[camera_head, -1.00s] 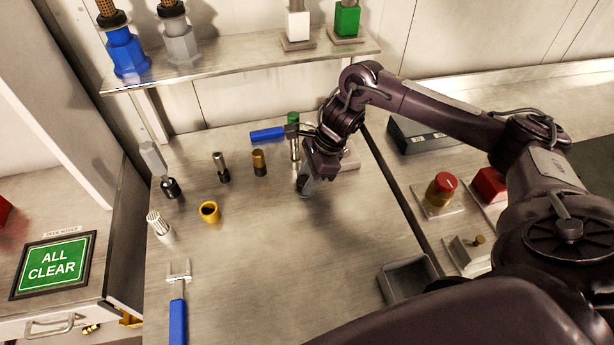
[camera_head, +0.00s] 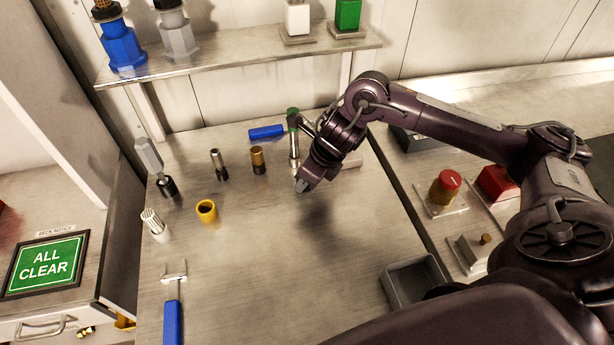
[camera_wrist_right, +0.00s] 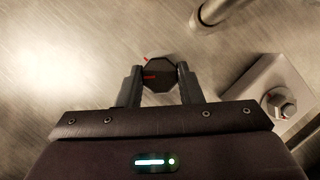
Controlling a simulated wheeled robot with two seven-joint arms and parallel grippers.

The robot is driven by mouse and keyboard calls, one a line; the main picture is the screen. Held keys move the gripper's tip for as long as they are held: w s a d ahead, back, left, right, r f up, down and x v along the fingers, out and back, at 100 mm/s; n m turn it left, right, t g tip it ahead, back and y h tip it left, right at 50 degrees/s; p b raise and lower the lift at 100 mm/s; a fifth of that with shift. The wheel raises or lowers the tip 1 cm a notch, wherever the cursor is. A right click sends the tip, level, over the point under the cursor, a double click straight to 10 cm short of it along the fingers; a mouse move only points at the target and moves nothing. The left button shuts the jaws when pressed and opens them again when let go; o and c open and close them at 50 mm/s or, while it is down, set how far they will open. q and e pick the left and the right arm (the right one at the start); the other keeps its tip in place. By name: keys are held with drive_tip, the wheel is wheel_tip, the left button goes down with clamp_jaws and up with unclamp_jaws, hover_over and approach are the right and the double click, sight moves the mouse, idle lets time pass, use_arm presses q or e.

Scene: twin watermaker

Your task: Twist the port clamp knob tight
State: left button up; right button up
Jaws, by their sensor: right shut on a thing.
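My right gripper (camera_head: 302,186) is low over the middle of the bench, in front of a metal post (camera_head: 294,150) with a green top. In the right wrist view, its two fingers (camera_wrist_right: 160,84) are shut on a dark, eight-sided knob (camera_wrist_right: 160,72) with red marks on its face. In the head view the gripper and arm hide the knob. I cannot tell whether the knob is seated on something or held clear of the bench. My left gripper is not in view.
A block with a bolt (camera_wrist_right: 284,104) is right of the fingers in the wrist view. A grey tray (camera_head: 412,280) is at right. The bench front middle is clear.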

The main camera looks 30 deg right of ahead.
drive_tip(key=shift+r+m+h, duration=0.15)
drive_tip(key=shift+m+h, duration=0.25)
drive_tip(key=shift+m, duration=0.6)
drive_tip(key=m+h+p, duration=0.1)
drive_tip(key=m+p, duration=0.1)
drive_tip(key=shift+a+r+m+t, duration=0.1)
drive_tip(key=shift+a+m+t, duration=0.05)
drive_tip(key=shift+m+t, duration=0.2)
drive_tip(key=m+h+p, duration=0.1)
drive_tip(key=m+p, duration=0.2)
drive_tip(key=shift+a+m+h+p, duration=0.1)
drive_tip(key=shift+m+h+p, duration=0.4)
drive_tip(key=shift+m+p, duration=0.4)
drive_tip(key=shift+w, duration=0.1)
drive_tip(key=o, duration=1)
drive_tip(key=shift+f, duration=0.2)
